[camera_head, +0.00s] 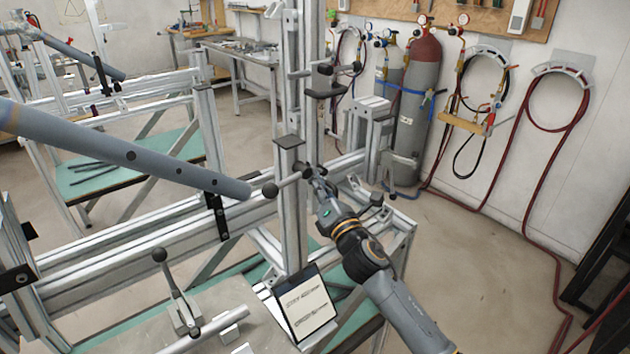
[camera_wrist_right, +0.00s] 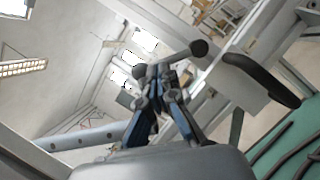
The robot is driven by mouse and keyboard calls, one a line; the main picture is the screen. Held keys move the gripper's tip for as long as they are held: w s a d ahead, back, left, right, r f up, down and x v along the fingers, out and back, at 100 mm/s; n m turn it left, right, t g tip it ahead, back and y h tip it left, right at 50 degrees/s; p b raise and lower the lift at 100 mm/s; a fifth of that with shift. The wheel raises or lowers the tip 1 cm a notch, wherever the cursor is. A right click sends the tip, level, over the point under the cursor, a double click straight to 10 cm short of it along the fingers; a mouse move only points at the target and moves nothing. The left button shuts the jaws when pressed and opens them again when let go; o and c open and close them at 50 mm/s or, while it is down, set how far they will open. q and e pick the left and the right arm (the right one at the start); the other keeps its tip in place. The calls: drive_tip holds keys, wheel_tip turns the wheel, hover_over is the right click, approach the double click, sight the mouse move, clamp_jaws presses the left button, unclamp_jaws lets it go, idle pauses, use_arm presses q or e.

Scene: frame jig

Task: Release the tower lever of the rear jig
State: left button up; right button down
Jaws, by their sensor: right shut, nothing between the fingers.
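A tower lever with a dark ball knob (camera_head: 270,190) points left from the upright metal tower (camera_head: 292,235) of the jig in front of me. Its knob (camera_wrist_right: 199,47) also shows in the right wrist view, with a short rod running behind my fingertips. My right gripper (camera_head: 314,174) is shut and empty, close to the rod's tower end. In the wrist view its fingertips (camera_wrist_right: 160,74) overlap the rod; I cannot tell whether they touch it. A second tower lever (camera_head: 355,67) sits higher up, behind. My left gripper is not in view.
A long blue-grey tube (camera_head: 130,155) reaches in from the left, ending near the knob. A clamp lever (camera_head: 159,255) stands in the foreground beside a tablet (camera_head: 305,302). Another jig is at back left.

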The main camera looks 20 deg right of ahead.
sight(322, 167)
drive_tip(key=r+m+p, duration=0.1)
drive_tip(key=m+p, duration=0.1)
drive_tip(key=d+r+m+h+p, duration=0.1)
drive_tip(key=m+p, duration=0.1)
drive_tip(key=p, duration=0.1)
drive_tip(key=shift+w+r+m+g+h, duration=0.1)
drive_tip(key=shift+w+m+g+h, duration=0.05)
drive_tip(key=shift+m+g+h, duration=0.2)
drive_tip(key=shift+w+d+r+m+g+h+p, duration=0.15)
drive_tip(key=shift+d+r+m+g+p, duration=0.15)
drive_tip(key=shift+m+p, duration=0.85)
drive_tip(key=shift+w+d+r+m+g+h+p, duration=0.1)
drive_tip(key=shift+d+r+m+g+p, duration=0.15)
drive_tip(key=shift+m+p, duration=0.8)
drive_tip(key=shift+w+d+r+m+g+p, duration=0.1)
drive_tip(key=shift+d+m+g+p, duration=0.4)
drive_tip(key=shift+p, duration=0.8)
idle(1.2)
drive_tip(key=shift+a, duration=0.15)
idle(0.5)
